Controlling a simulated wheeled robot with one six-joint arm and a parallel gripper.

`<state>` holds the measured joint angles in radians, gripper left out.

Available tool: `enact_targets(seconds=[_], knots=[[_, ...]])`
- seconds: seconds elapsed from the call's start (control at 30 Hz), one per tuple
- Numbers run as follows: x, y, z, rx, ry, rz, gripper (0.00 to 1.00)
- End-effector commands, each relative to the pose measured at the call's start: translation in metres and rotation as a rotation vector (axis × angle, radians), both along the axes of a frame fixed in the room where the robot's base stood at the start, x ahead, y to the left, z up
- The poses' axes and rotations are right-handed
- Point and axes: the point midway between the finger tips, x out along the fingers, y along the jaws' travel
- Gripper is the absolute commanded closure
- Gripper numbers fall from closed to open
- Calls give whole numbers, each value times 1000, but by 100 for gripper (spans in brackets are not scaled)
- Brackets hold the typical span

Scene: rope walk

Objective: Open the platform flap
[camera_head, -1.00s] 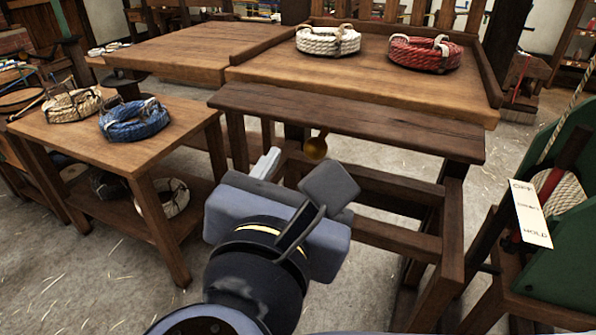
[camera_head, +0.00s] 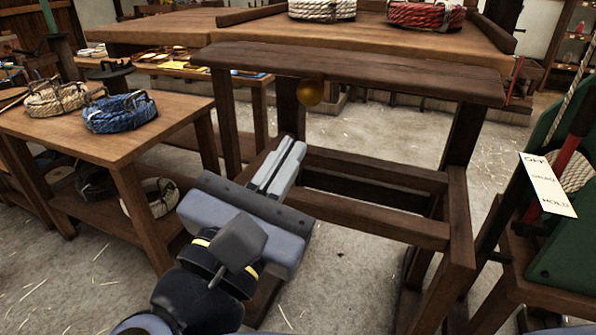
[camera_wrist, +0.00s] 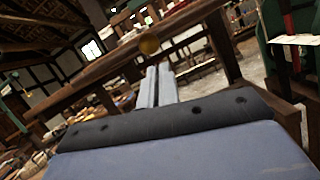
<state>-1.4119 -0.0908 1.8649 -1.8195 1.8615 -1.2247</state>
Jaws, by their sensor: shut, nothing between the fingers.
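The platform flap appears to be the dark wooden board (camera_head: 390,76) along the front of the platform in the head view. It lies about level, and its edge also crosses the wrist view (camera_wrist: 100,74). A round brass knob (camera_head: 310,92) shows just below its front edge, and in the wrist view (camera_wrist: 149,45) just beyond my fingertips. My gripper (camera_head: 290,150) is shut and empty, pointing up toward the board. It is below the knob in the head view and looks apart from it.
A dark wooden frame (camera_head: 370,225) stands under the board. White (camera_head: 322,9) and red (camera_head: 425,14) rope coils lie on the platform behind. A side table (camera_head: 70,140) with coils is left. A green stand (camera_head: 570,235) with a label is right.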

Motion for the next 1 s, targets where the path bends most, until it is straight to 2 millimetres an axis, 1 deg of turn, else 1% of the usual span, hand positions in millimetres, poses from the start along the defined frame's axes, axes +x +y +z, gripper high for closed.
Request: enact_targets(seconds=[0.03,0.3,0.43,0.53,0.63,0.77,1.0], knots=[[3,3,-27,-23,-46,-25,100],[9,21,-84,-116,-291,-95,100],[10,28,-102,-148,-370,-103,100],[11,32,-109,-162,-406,-103,100],[11,33,-110,-168,-421,-104,100],[13,32,-103,-169,-426,-103,100],[24,26,-90,-171,-423,-105,100]])
